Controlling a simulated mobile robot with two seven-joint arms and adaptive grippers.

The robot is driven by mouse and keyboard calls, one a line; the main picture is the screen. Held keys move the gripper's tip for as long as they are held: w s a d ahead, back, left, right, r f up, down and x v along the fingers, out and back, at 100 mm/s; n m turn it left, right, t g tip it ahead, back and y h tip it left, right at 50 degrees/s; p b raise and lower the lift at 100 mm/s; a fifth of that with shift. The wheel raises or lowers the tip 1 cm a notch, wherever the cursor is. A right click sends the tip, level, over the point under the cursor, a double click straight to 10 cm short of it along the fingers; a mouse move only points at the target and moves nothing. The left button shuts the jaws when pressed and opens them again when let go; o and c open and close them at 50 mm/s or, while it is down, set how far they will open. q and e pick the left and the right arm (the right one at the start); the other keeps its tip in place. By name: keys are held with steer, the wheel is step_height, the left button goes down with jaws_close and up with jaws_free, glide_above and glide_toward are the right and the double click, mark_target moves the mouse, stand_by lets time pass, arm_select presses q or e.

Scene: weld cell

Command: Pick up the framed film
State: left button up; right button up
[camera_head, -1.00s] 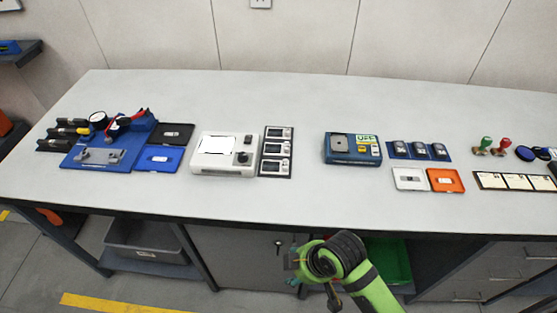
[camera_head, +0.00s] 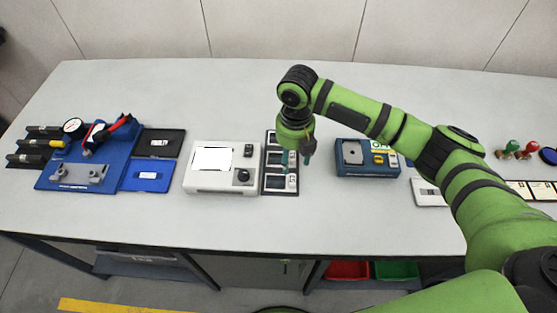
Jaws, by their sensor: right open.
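A black rack (camera_head: 268,187) stands in the middle of the bench. It holds a column of three small flat pieces with dark windows in pale frames, which look like framed films (camera_head: 275,159). I cannot tell which one the task means. My right gripper (camera_head: 296,158) points down over the rack, fingers apart and empty. It hides part of the upper pieces, and I cannot tell its exact height above them. My left gripper is out of view.
A white device with a bright panel (camera_head: 212,184) stands left of the rack. A blue device (camera_head: 367,169) stands to its right. Blue (camera_head: 138,186) and black (camera_head: 178,143) trays lie left. My right arm partly covers a white tray (camera_head: 428,198). The bench back is clear.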

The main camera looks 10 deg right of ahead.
mark_target(291, 179)
steer(key=shift+s, duration=0.2)
steer(key=shift+s+a+f+p, duration=0.1)
steer(key=shift+s+f+p, duration=0.15)
steer(key=shift+s+p, duration=0.15)
steer(key=shift+s+a+f+p, duration=0.1)
steer(key=shift+s+f+p, duration=0.15)
steer(key=shift+s, duration=0.25)
steer(key=shift+a+f+p, duration=0.15)
steer(key=shift+f+p, duration=0.2)
steer(key=shift+f, duration=0.25)
steer(key=shift+a+f+p, duration=0.15)
steer(key=shift+f+p, duration=0.2)
steer(key=shift+f, duration=0.25)
steer(key=shift+w+f, duration=0.25)
steer(key=shift+f, duration=0.9)
steer(key=shift+d+f, duration=0.1)
steer(key=shift+f, duration=0.05)
steer(key=c, duration=1)
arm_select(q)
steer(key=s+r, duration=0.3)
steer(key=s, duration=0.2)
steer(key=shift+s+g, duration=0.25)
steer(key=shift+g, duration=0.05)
arm_select(e)
steer(key=shift+c, duration=0.3)
